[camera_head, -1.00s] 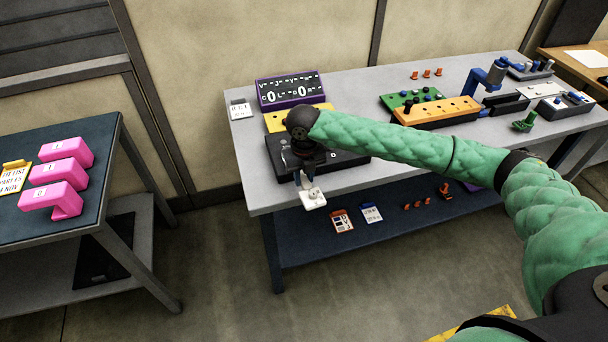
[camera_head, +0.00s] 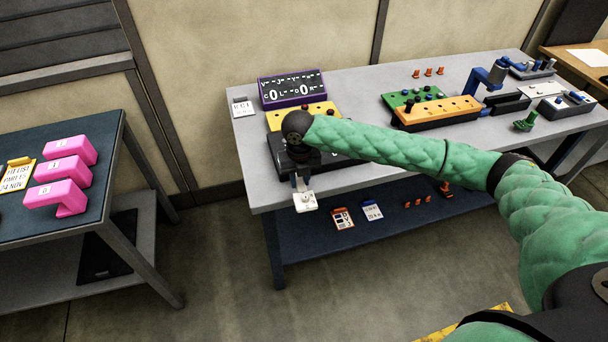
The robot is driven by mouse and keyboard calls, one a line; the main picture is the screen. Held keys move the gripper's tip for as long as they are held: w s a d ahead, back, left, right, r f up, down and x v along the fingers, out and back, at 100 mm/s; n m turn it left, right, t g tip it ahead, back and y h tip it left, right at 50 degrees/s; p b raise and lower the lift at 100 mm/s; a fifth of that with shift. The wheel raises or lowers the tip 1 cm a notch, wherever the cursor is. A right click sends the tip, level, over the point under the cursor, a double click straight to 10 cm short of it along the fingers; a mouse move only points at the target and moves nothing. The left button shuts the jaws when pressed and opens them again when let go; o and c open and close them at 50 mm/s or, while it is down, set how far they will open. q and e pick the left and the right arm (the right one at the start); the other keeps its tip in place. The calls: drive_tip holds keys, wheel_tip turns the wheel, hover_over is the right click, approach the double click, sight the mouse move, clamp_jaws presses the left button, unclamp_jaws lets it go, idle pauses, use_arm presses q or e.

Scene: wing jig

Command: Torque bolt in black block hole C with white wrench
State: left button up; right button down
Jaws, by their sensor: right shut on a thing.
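My right gripper (camera_head: 302,182) is shut on the white wrench (camera_head: 306,203). The wrench's pale square end shows below the fingers, at the front edge of the table. The black block (camera_head: 275,152) lies behind the gripper on the left part of the table. My wrist and forearm cover much of the block, so hole C and any bolt in it cannot be made out. I cannot tell whether the wrench touches the block. My left gripper is not in view.
A purple display box (camera_head: 292,91) and a yellow block (camera_head: 285,117) stand behind the black block. Green and orange blocks (camera_head: 437,113), a blue clamp-like stand (camera_head: 487,82) and trays are further right. Pink parts (camera_head: 62,168) lie on the left table. A lower shelf (camera_head: 325,245) holds cards.

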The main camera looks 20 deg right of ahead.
drive_tip(key=shift+a+m, duration=0.5)
drive_tip(key=shift+a, duration=0.05)
drive_tip(key=shift+p, duration=0.3)
drive_tip(key=shift+w+a+r+m+p, duration=0.1)
drive_tip(key=shift+a+m+p, duration=0.4)
drive_tip(key=shift+a+p, duration=0.1)
drive_tip(key=shift+w+a+f+m+p, duration=0.2)
drive_tip(key=shift+a+m+p, duration=0.25)
drive_tip(key=shift+a+m, duration=0.3)
drive_tip(key=shift+w+a+r+m+p, duration=0.1)
drive_tip(key=shift+w+a+m+p, duration=0.15)
drive_tip(key=shift+a+m+p, duration=0.35)
drive_tip(key=shift+w+a+m+p, duration=0.3)
drive_tip(key=shift+a+m+p, duration=0.1)
drive_tip(key=shift+a+m, duration=0.2)
